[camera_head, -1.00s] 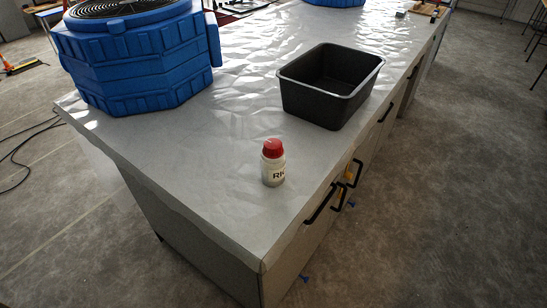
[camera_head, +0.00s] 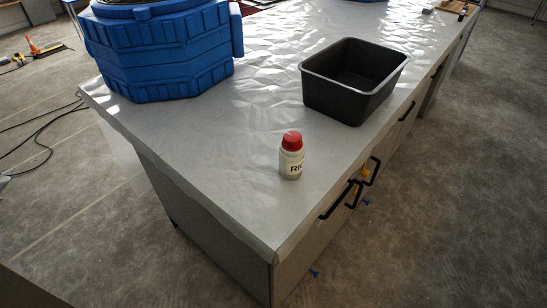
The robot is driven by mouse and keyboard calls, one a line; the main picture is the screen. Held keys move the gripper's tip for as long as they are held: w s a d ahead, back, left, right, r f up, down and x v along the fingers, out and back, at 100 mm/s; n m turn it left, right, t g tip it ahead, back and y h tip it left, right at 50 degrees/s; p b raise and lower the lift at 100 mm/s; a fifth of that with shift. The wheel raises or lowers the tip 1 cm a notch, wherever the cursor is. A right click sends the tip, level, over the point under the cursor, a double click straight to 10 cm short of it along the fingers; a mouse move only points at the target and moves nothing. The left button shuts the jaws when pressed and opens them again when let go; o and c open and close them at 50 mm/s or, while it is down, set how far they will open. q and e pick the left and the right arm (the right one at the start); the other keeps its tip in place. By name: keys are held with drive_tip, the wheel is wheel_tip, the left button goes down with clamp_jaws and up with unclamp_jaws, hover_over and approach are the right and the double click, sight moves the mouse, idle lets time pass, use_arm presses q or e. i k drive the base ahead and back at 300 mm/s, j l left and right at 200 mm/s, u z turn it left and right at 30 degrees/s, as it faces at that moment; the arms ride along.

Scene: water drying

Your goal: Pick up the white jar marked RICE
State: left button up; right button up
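The white jar (camera_head: 291,162) with a red lid stands upright on the table top (camera_head: 220,150), near its right edge. Dark letters on its label begin with "RI"; the rest turns out of sight. Neither of my grippers shows in the head view, and nothing touches the jar.
A black open bin (camera_head: 352,82) stands behind the jar to the right. A large blue air mover (camera_head: 160,50) stands at the table's back left. The table in front of the jar is clear. Black handles (camera_head: 336,200) stick out from the drawers on the right side.

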sight(291, 163)
drive_tip(key=i+l+u, duration=0.1)
drive_tip(key=u, duration=0.3)
drive_tip(key=l+u, duration=0.65)
drive_tip(key=u, duration=0.2)
drive_tip(key=l+u, duration=0.25)
drive_tip(key=u, duration=0.2)
